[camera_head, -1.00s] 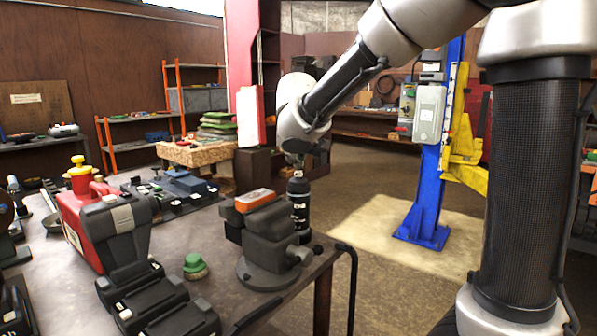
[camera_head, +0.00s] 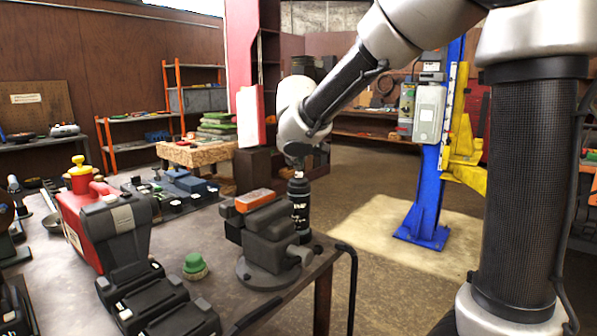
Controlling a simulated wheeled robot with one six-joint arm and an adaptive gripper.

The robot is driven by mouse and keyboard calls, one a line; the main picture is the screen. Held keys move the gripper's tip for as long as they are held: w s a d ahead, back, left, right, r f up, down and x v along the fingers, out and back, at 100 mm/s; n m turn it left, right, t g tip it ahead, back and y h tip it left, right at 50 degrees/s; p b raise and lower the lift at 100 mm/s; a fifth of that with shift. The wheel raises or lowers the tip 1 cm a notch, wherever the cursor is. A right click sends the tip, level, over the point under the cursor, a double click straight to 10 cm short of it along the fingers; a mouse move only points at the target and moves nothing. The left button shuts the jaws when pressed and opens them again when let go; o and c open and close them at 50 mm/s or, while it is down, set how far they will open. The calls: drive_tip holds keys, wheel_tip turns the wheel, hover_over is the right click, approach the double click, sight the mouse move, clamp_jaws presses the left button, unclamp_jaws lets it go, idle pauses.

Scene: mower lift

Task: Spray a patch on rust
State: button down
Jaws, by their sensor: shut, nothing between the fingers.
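A dark can (camera_head: 300,211) with pale lettering stands upright near the right edge of the workbench (camera_head: 222,292), just behind the vise. My arm reaches in from the upper right, and its wrist is directly above the can. My gripper (camera_head: 297,163) is a small dark shape under the wrist, shut and empty, at the top of the can. I cannot tell whether it touches the can. The wrist hides most of the gripper. I cannot make out any rust patch in this view.
A grey vise (camera_head: 268,246) with an orange-topped block (camera_head: 255,200) stands in front of the can. A blue lift post (camera_head: 428,190) stands on open floor to the right.

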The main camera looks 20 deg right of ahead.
drive_tip(key=shift+r, duration=3.2)
